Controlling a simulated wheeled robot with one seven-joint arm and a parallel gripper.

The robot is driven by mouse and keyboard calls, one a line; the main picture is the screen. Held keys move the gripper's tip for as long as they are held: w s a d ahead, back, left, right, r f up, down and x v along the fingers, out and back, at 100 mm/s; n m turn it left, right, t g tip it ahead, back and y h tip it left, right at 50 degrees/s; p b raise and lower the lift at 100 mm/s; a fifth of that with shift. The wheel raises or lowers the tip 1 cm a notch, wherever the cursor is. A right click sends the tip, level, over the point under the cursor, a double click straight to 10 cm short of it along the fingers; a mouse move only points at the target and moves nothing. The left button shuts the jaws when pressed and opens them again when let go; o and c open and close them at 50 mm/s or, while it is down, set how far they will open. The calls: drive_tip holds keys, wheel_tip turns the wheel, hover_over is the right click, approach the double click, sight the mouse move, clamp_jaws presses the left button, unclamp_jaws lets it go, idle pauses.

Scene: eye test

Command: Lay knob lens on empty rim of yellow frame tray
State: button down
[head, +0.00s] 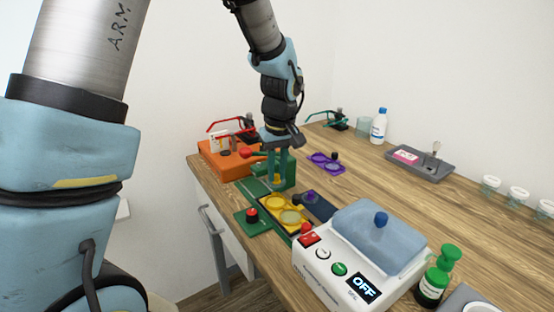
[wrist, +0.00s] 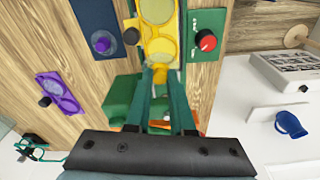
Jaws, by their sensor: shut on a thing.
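The yellow frame tray (head: 264,203) lies on the bench with two round rims in line. In the wrist view the tray (wrist: 178,18) runs up from my fingertips. My gripper (head: 277,180) points down at the tray's far end, beside a green block (head: 290,170). It is shut on a small yellowish piece, apparently the knob lens (wrist: 160,72), mostly hidden between the fingers. My fingertips also show in the wrist view (wrist: 161,74), just past the farther rim. I cannot tell whether the held piece touches anything, nor surely which rim is empty.
A green plate with a red knob (head: 252,215) and a dark blue plate with a purple knob (head: 310,196) flank the tray. A white machine reading OFF (head: 340,270) stands near. An orange box (head: 220,165) is behind; a purple tray (head: 327,164) lies right. Bare wood lies beyond.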

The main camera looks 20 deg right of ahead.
sight(276, 182)
drive_tip(key=shift+a+f+b, duration=0.15)
drive_tip(key=shift+f+b, duration=0.55)
drive_tip(key=shift+f, duration=0.2)
drive_tip(key=shift+f+b, duration=1.35)
drive_tip(key=shift+f, duration=0.55)
drive_tip(key=shift+f, duration=0.3)
drive_tip(key=shift+c, duration=1.9)
unclamp_jaws()
drive_tip(key=shift+r, duration=0.1)
drive_tip(key=shift+r+p, duration=2.1)
drive_tip(key=shift+r, duration=0.9)
